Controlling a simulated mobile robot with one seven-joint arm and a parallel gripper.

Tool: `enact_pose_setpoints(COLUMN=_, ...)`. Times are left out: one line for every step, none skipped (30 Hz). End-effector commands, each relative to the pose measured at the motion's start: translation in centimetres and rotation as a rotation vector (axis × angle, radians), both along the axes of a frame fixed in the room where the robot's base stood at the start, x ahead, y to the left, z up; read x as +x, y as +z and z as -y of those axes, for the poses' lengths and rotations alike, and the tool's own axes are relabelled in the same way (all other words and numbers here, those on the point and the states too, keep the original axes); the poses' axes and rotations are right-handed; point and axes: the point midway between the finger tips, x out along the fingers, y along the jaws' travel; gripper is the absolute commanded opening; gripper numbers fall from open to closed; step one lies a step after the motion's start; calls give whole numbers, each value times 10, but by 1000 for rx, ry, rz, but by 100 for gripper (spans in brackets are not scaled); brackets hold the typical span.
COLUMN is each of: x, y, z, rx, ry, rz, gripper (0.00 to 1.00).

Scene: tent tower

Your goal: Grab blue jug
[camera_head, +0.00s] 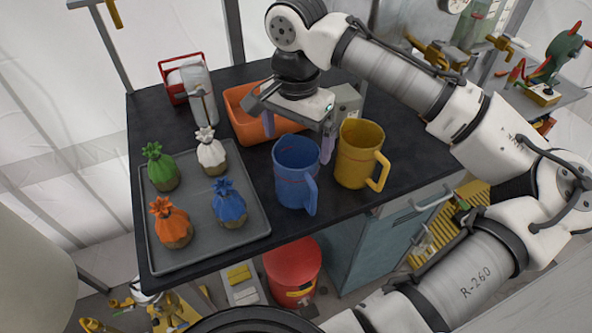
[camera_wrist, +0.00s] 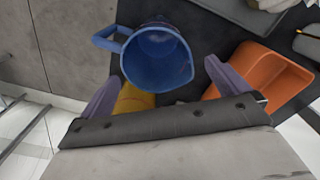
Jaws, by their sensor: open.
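The blue jug (camera_head: 294,175) stands upright on the dark tabletop, near its front edge, with its handle toward the lower right. In the wrist view the blue jug (camera_wrist: 157,57) shows its open mouth ahead of the fingers, with its handle at the left. My gripper (camera_head: 298,140) is open and empty, just behind and above the jug. In the wrist view its two purple fingers (camera_wrist: 165,88) are spread apart, with the jug beyond them. Whether a finger touches the jug, I cannot tell.
A yellow jug (camera_head: 357,155) stands close at the right of the blue one. An orange bin (camera_head: 243,124) lies behind. A grey tray (camera_head: 253,222) with several tied sacks is at the left. A red bucket (camera_head: 293,268) is below the table's front edge.

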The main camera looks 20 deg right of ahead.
Motion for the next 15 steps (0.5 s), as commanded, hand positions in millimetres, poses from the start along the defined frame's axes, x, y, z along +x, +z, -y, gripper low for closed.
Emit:
enact_pose_setpoints(x=0, y=-5, z=0, rx=0, ry=0, rz=0, gripper=100)
enact_pose_setpoints(x=0, y=-7, z=0, rx=-1, ry=1, rz=1, gripper=100)
enact_pose_setpoints(x=0, y=-10, z=0, rx=0, ry=1, rz=0, gripper=100)
enact_pose_setpoints(x=0, y=-11, z=0, rx=1, ry=1, rz=1, gripper=100)
enact_pose_setpoints(x=-1, y=-13, z=0, rx=1, ry=1, rz=1, gripper=100)
enact_pose_setpoints(x=-1, y=-15, z=-1, rx=1, ry=1, rz=1, gripper=100)
enact_pose_setpoints(x=-2, y=-17, z=-1, rx=0, ry=2, rz=0, gripper=100)
enact_pose_setpoints(x=-4, y=-21, z=-1, rx=-1, ry=2, rz=-1, gripper=100)
enact_pose_setpoints(x=-5, y=-26, z=-2, rx=0, ry=2, rz=0, gripper=100)
enact_pose_setpoints(x=-7, y=-31, z=-2, rx=0, ry=2, rz=-2, gripper=100)
enact_pose_setpoints(x=-8, y=-35, z=-3, rx=0, ry=2, rz=-1, gripper=100)
enact_pose_setpoints(x=-9, y=-41, z=-4, rx=0, ry=2, rz=-1, gripper=100)
enact_pose_setpoints(x=-8, y=-47, z=-4, rx=1, ry=2, rz=-1, gripper=100)
enact_pose_setpoints(x=-8, y=-51, z=-4, rx=0, ry=2, rz=-1, gripper=100)
enact_pose_setpoints(x=-8, y=-55, z=-4, rx=1, ry=3, rz=0, gripper=100)
